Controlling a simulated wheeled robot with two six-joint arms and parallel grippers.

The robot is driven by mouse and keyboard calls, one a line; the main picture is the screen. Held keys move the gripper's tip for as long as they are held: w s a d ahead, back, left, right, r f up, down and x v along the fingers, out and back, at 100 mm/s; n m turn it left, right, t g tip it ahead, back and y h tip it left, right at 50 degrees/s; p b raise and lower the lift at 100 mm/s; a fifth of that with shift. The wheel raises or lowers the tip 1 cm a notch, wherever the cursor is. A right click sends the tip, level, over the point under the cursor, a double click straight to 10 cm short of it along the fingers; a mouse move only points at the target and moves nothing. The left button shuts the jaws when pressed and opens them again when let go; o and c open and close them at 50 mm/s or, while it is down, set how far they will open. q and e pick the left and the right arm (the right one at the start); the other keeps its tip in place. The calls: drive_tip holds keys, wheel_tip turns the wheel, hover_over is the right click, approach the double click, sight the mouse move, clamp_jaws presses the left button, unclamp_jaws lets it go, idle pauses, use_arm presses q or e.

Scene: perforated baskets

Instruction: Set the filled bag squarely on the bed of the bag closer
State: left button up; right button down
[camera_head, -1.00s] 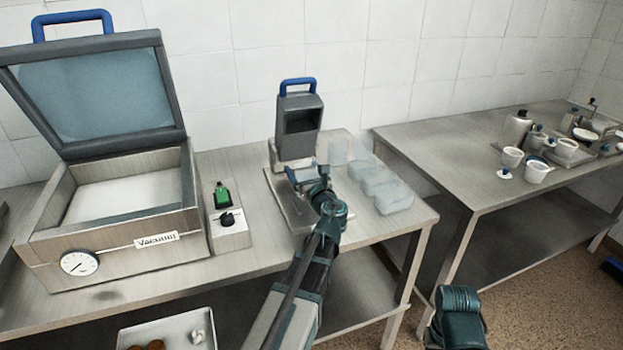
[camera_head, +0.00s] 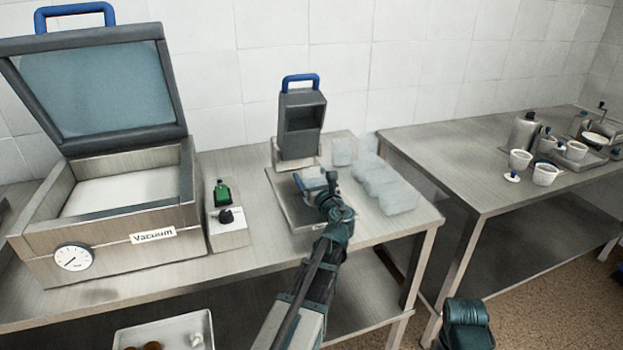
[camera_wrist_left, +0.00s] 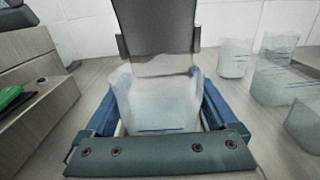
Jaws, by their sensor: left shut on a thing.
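The bag closer has a dark grey head (camera_head: 302,125) with a blue handle, above a flat metal bed (camera_head: 284,195). My left gripper (camera_head: 318,180) is over the bed, in front of the head. It is shut on the filled bag (camera_head: 311,179), a pale translucent bag that looks upright. In the left wrist view the bag (camera_wrist_left: 162,105) stands between the blue fingers of my left gripper (camera_wrist_left: 165,112), facing the closer's head (camera_wrist_left: 155,30). The bag's bottom is hidden, so I cannot tell whether it touches the bed. My right gripper is not in view.
Several similar clear bags (camera_head: 385,190) stand right of the closer. A vacuum machine (camera_head: 110,225) with its lid raised and a small control box (camera_head: 228,231) with a green part are left. A second table (camera_head: 450,160) holds cups and bottles. A tray (camera_head: 165,332) shows at the bottom.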

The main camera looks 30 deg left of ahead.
use_arm(q)
drive_tip(key=shift+f, duration=0.2)
drive_tip(key=o, duration=1.3)
drive_tip(key=shift+r, duration=0.1)
drive_tip(key=shift+r, duration=0.1)
drive_tip(key=v, duration=1.2)
drive_tip(key=shift+s, duration=0.1)
